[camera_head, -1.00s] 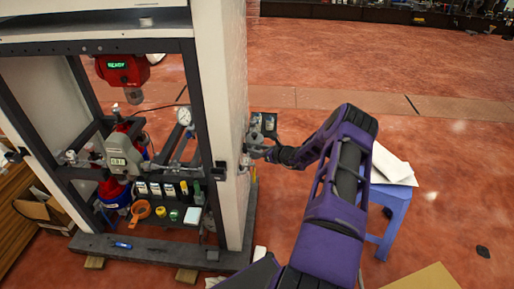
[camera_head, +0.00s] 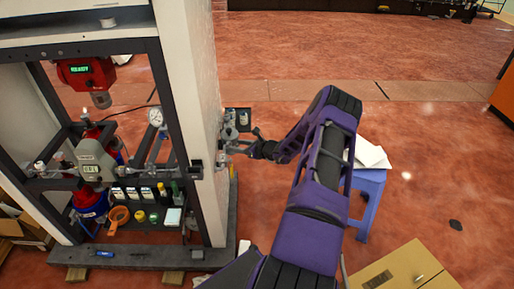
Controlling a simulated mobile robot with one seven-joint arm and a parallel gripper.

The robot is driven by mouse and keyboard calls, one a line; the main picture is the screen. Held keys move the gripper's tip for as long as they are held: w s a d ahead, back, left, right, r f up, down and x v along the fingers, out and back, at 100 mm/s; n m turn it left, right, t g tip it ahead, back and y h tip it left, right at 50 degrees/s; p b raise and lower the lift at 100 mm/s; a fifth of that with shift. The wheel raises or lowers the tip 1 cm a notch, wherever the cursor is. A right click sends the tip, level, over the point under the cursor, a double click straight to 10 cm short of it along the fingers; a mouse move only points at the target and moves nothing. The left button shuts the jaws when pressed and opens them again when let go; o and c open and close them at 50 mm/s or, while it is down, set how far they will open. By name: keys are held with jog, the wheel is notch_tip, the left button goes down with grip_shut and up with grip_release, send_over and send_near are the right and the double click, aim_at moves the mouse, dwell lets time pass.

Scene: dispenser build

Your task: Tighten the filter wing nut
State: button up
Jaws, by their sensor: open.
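My purple arm reaches up from the bottom of the view and bends left to the right side of the dispenser frame (camera_head: 203,90). My gripper (camera_head: 250,147) is small and dark at this distance, at the grey metal fittings (camera_head: 228,134) on the outer right side of the white panel. The jaws are open. The filter wing nut cannot be picked out from these small fittings, and I cannot tell whether the gripper touches any of them.
A blue stool (camera_head: 368,186) with papers on top stands right of my arm. A cardboard box (camera_head: 405,270) lies at the bottom right. Inside the frame are a pressure gauge (camera_head: 155,117), a grey meter (camera_head: 93,163) and a red unit (camera_head: 86,73) reading READY. Open red floor lies further right.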

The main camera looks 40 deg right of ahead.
jog(key=v, duration=1.3)
jog(key=shift+s+p, duration=0.3)
jog(key=shift+p, duration=0.05)
jog(key=shift+r, duration=0.1)
